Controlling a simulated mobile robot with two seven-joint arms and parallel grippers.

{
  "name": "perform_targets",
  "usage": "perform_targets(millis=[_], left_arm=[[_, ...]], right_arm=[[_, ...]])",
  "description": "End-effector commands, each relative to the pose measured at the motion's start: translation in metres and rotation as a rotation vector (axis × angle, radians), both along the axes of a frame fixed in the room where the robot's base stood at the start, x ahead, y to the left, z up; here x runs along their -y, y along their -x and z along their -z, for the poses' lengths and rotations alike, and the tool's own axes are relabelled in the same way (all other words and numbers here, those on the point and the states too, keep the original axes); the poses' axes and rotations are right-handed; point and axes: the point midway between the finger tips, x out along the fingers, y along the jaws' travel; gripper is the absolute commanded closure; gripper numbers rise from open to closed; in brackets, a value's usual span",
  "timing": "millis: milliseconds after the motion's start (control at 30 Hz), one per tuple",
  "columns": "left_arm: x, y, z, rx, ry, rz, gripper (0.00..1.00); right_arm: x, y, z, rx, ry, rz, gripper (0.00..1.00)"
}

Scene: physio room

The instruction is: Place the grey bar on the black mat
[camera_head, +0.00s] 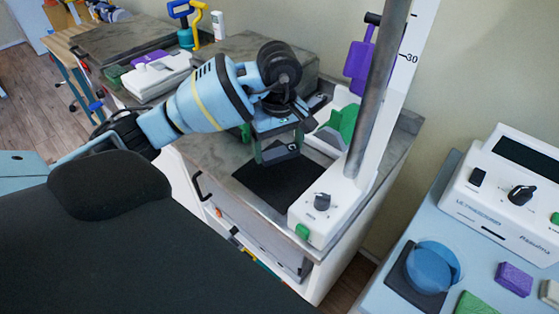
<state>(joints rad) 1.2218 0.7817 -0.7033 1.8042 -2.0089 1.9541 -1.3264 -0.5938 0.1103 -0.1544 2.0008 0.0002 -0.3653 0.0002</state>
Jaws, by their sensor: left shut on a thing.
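My left gripper (280,150) comes in from the left, over the counter. It is shut on a small grey piece (279,152), which I take to be the grey bar; the fingers hide much of it. The black mat (283,188) lies flat on the grey counter top, below and just in front of the gripper. The bar appears to be above the mat's far part; I cannot tell whether it touches. My right gripper is not in view.
A white device (330,205) with a knob and a tall grey pole (378,80) stands right of the mat. At right, a blue table holds a console (510,190) and a blue dish (434,265).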

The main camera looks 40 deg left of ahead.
Motion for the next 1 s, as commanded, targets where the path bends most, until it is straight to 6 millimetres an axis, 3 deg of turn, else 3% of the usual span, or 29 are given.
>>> perform_targets(millis=[367,633,1000], left_arm=[[0.0,0.0,0.017,0.0,0.001,-0.001,0.41],[0.0,0.0,0.049,0.001,0.0,-0.002,0.41],[0.0,0.0,0.053,0.001,0.0,-0.001,0.41]], right_arm=[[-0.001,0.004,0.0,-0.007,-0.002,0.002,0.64],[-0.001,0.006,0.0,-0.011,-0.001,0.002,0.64],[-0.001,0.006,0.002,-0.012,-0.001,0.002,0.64]])
